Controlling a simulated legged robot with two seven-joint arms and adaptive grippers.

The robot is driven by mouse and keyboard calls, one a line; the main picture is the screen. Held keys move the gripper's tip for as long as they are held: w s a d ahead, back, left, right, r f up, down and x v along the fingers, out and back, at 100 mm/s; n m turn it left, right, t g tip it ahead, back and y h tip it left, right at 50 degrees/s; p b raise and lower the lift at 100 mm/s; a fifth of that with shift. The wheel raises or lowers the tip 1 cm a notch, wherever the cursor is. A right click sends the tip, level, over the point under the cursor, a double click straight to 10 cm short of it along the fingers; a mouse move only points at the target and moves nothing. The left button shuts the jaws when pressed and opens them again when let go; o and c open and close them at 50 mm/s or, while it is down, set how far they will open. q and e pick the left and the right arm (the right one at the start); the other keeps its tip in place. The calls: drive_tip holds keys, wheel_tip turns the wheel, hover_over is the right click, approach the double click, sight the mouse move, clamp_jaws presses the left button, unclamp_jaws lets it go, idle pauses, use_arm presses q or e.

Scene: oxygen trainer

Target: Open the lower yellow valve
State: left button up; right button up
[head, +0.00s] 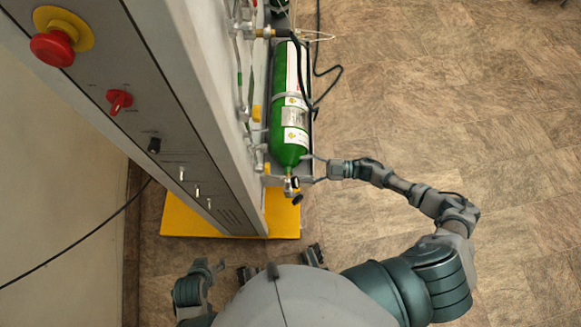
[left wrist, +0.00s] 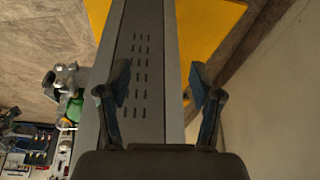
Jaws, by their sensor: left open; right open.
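Two small yellow handles show on the cabinet's pipe side in the head view: one (head: 257,113) beside the cylinder's middle, and a lower one (head: 267,168) near the cylinder's valve end. I take the second as the lower yellow valve; its handle angle is too small to read. My right gripper (head: 308,170) is open, just right of the cylinder's valve end and the lower yellow handle; contact cannot be told. My left gripper (head: 209,267) is open and empty in front of the cabinet's base. In the left wrist view its spread fingers (left wrist: 158,82) frame the vented panel.
The grey cabinet (head: 150,95) carries a red button (head: 54,46) and a red knob (head: 119,101). A green cylinder (head: 289,140) stands along its side. The yellow base (head: 190,220) juts out at floor level. A black cable (head: 80,240) runs left. Floor (head: 450,90) at right is clear.

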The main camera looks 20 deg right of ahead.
drive_tip(key=shift+s+d, duration=0.15)
drive_tip(key=shift+d, duration=0.35)
drive_tip(key=shift+a, duration=0.1)
drive_tip(key=m+b, duration=0.3)
drive_tip(key=m, duration=0.3)
approach(267, 169)
use_arm(q)
drive_tip(key=w+d+r+t+h, duration=0.1)
drive_tip(key=w+d+r+t, duration=0.1)
drive_tip(key=w, duration=0.3)
drive_tip(key=w+d+r+t+h, duration=0.1)
drive_tip(key=w+d+r+t, duration=0.1)
drive_tip(key=w+t, duration=0.3)
drive_tip(key=shift+w+d+r+b, duration=0.25)
drive_tip(key=shift+w+r+b, duration=0.1)
drive_tip(key=shift+w, duration=0.25)
use_arm(e)
drive_tip(key=w+f+x, duration=0.1)
drive_tip(key=x, duration=0.7)
drive_tip(key=shift+f, duration=0.25)
drive_tip(key=shift+a, duration=0.1)
